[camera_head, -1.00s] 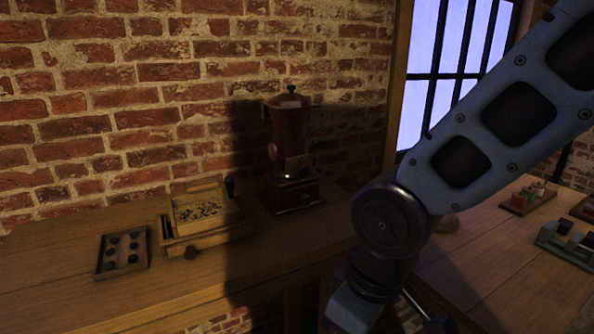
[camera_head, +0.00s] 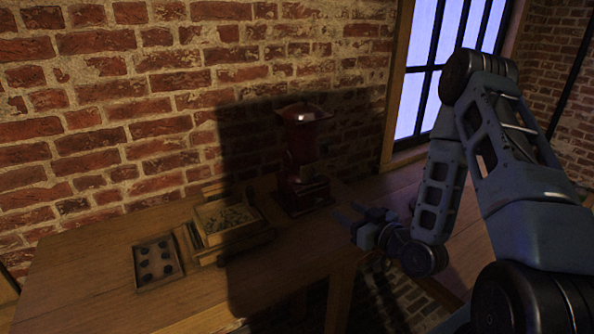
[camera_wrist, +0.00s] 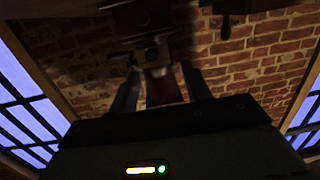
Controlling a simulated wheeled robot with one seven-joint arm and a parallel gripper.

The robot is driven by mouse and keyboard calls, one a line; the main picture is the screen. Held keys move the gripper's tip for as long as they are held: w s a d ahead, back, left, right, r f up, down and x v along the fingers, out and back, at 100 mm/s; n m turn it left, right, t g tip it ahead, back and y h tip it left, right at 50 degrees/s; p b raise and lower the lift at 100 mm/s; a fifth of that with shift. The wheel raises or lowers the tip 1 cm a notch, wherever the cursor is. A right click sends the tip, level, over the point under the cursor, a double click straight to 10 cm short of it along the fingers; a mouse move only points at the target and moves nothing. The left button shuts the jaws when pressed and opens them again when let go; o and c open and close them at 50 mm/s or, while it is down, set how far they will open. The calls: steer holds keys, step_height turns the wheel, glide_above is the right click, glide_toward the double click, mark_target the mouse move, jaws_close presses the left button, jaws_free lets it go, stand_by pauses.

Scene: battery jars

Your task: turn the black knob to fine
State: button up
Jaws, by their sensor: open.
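A tall dark red grinder (camera_head: 303,150) stands on the wooden bench against the brick wall, with its lower drawer box in shadow. I cannot make out a black knob for certain in the head view. My gripper (camera_head: 345,210) is open and empty, to the right of the grinder and apart from it, with its fingers pointing left. In the wrist view the scene looks upside down. The grinder (camera_wrist: 165,85) shows there beyond and between the two spread fingers, with dark parts near the top. Any fine marking is too dark to read.
A wooden box with dark grains (camera_head: 228,218) stands left of the grinder. A small tray (camera_head: 157,262) with several dark round pieces lies farther left. The bench (camera_head: 85,280) is clear at front left. A barred window (camera_head: 425,90) is at right.

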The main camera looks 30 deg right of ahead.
steer(key=d+r+m+t+h, duration=0.1)
steer(key=b, duration=1.1)
glide_toward(319, 179)
steer(key=shift+s+f, duration=0.45)
steer(key=shift+s, duration=0.1)
steer(key=shift+a+b, duration=0.1)
steer(key=shift+b, duration=0.3)
steer(key=w, duration=0.3)
steer(key=w+p, duration=0.1)
steer(key=w, duration=0.3)
steer(key=w+p, duration=0.1)
steer(key=w, duration=0.2)
steer(key=shift+w+a+r, duration=0.3)
steer(key=shift+r, duration=0.05)
steer(key=shift+w+f, duration=0.1)
steer(key=shift+w, duration=0.45)
steer(key=c, duration=0.9)
